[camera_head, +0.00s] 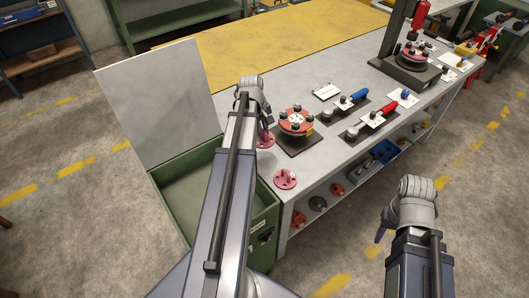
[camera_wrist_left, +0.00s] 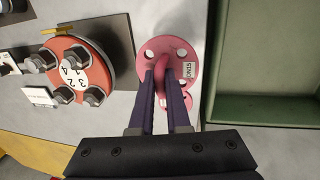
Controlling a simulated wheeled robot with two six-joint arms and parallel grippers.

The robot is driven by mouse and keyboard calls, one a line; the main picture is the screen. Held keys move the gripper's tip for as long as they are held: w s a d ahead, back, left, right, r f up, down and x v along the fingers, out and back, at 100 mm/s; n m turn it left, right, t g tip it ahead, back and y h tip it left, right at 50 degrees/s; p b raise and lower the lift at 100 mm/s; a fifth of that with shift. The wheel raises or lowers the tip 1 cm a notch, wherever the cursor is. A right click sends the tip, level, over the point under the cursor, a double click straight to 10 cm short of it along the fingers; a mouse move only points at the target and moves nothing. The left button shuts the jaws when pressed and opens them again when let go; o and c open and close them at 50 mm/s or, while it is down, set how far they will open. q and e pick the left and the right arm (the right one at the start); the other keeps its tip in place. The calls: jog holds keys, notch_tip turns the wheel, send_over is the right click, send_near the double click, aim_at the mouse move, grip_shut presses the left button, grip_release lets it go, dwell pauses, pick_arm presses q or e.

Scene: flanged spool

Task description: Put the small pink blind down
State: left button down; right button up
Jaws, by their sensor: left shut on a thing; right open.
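The pink blind (camera_wrist_left: 180,47) is a flat round disc with holes, a central handle and a white DN15 tag. My left gripper (camera_head: 267,128) is shut on its handle; the fingers (camera_wrist_left: 165,75) show in the left wrist view. The held blind (camera_head: 265,141) is low over the bench's left end, partly hidden by my arm. I cannot tell if it touches the top. More pink (camera_wrist_left: 191,105) shows behind the fingers, mostly hidden. Another pink blind (camera_head: 285,180) lies at the bench's near corner. My right gripper (camera_head: 380,235) is open and empty, off the bench's front.
A red-orange flanged spool (camera_head: 297,122) with bolts stands on a dark plate right of the held blind. A green open cabinet (camera_head: 265,212) adjoins the bench's left end. Tools and cards lie farther right on the grey bench (camera_head: 322,162). Bare bench separates the spool and the near blind.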

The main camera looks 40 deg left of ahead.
aim_at(263, 140)
pick_arm(q)
notch_tip(263, 140, down, 6)
jog(key=b, duration=0.5)
jog(key=shift+w, duration=0.1)
notch_tip(263, 140, down, 4)
jog(key=b, duration=0.4)
jog(key=shift+r, duration=0.2)
jog(key=shift+f, duration=0.15)
jog(key=c, duration=0.9)
grip_release()
